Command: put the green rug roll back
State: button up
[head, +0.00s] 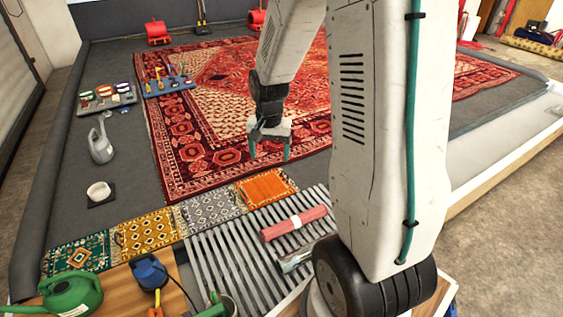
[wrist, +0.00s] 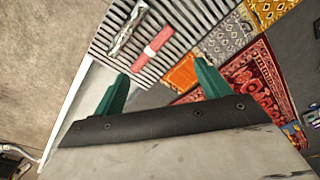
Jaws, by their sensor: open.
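No green rug roll is clear in either view. A red-pink roll with a pale band (head: 294,223) lies on the grey slatted grate (head: 232,262); it also shows in the wrist view (wrist: 158,41). A small flat green patterned rug (head: 77,254) lies at the left end of a row of small rugs. My gripper (head: 270,154) is open and empty, with teal fingers, above the large red rug and apart from the roll. In the wrist view my gripper (wrist: 162,76) has nothing between its fingers.
A silvery object (head: 296,259) lies on the grate beside the roll. A green watering can (head: 72,293) and a blue tool (head: 149,271) are at the front left.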

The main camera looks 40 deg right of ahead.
jog(key=s+a+r+n, duration=0.5)
jog(key=s+a+r, duration=0.45)
jog(key=r, duration=0.35)
jog(key=s+a+r+n, duration=0.2)
jog(key=s+a, duration=0.1)
jog(key=s, duration=0.3)
jog(key=s+a+r+n, duration=0.2)
jog(key=s+a+r, duration=0.1)
jog(key=s, duration=0.3)
jog(key=shift+s+n+t, duration=0.3)
jog(key=shift+s+n, duration=0.05)
jog(key=shift+n, duration=0.05)
jog(key=shift+a, duration=0.1)
